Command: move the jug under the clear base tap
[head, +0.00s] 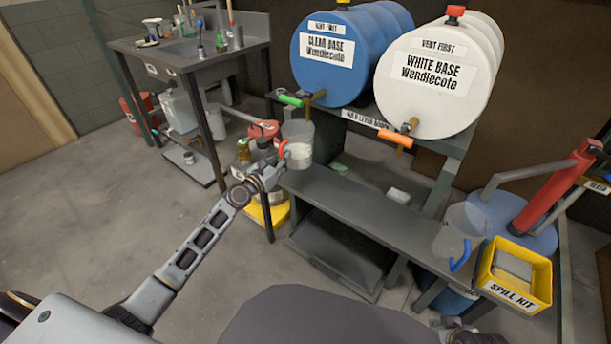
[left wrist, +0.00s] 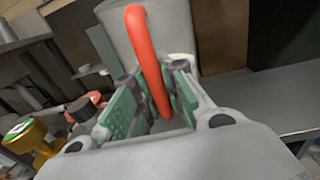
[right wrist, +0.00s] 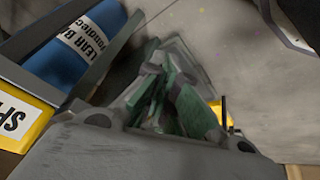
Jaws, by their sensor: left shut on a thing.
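A clear-grey jug with a red handle (head: 300,152) is at the left end of the dark bench, roughly below the clear base tap (head: 317,96). Whether it rests on the bench or is exactly under the spout, I cannot tell. My left gripper (head: 275,168) is shut on the red handle (left wrist: 150,60), which shows between its green pads in the left wrist view. The tap has a green lever (head: 291,101) and sits on the blue CLEAR BASE drum (head: 330,78). My right gripper (right wrist: 168,92) is low at the right; its opening is unclear.
A white WHITE BASE drum (head: 432,105) with an orange tap lever (head: 395,138) stands right of the blue drum. A second jug with a blue handle (head: 460,257) is at the bench's right end.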

